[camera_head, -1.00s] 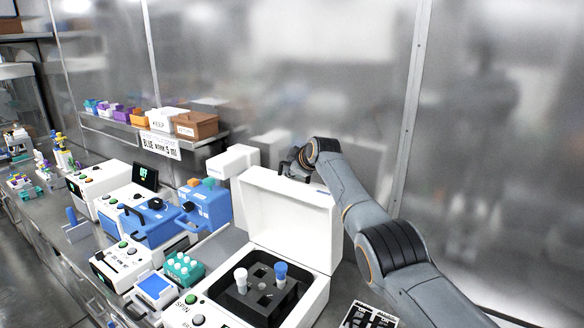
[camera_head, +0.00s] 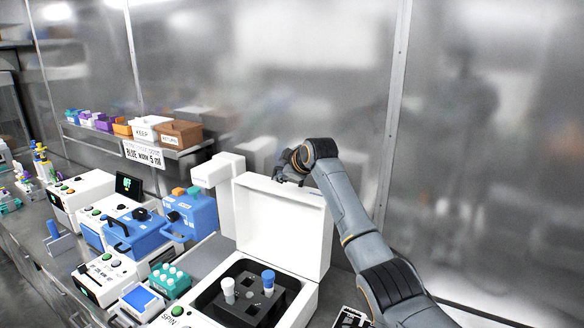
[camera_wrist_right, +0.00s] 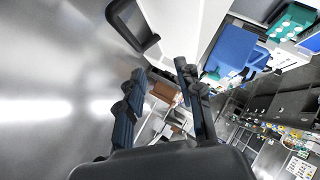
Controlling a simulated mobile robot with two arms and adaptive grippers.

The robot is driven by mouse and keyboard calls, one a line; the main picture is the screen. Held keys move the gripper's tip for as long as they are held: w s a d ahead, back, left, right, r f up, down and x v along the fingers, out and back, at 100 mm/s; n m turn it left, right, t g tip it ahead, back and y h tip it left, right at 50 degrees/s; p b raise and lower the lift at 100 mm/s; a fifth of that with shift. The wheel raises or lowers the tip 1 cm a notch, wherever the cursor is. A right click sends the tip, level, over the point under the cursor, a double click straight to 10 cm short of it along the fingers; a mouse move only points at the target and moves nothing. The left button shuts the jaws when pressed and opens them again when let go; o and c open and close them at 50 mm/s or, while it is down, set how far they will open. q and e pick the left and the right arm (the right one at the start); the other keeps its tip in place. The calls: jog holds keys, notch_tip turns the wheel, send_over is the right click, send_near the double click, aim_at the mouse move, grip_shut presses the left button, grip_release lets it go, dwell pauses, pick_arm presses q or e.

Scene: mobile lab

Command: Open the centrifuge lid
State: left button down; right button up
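The white centrifuge (camera_head: 208,302) stands at the lower middle of the head view. Its white lid (camera_head: 280,222) is raised roughly upright at the back, with the bowl exposed. In the black rotor (camera_head: 249,296) are a white-capped tube (camera_head: 228,290) and a blue-capped tube (camera_head: 268,279). My right gripper (camera_head: 288,172) is at the lid's top edge, partly hidden by its own wrist. In the right wrist view the right gripper's fingers (camera_wrist_right: 160,70) are apart with nothing between them. A black handle (camera_wrist_right: 147,45) on the lid is just beyond the fingers, apart from them. My left gripper is not in view.
Blue boxes (camera_head: 195,214), small white devices and a teal tube rack (camera_head: 169,281) crowd the bench left of the centrifuge. A shelf with bins (camera_head: 180,134) is on the back wall. The metal wall is close behind the lid.

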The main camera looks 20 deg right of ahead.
jog(key=v, duration=0.6)
jog(key=shift+s, duration=0.25)
jog(key=shift+c, duration=0.2)
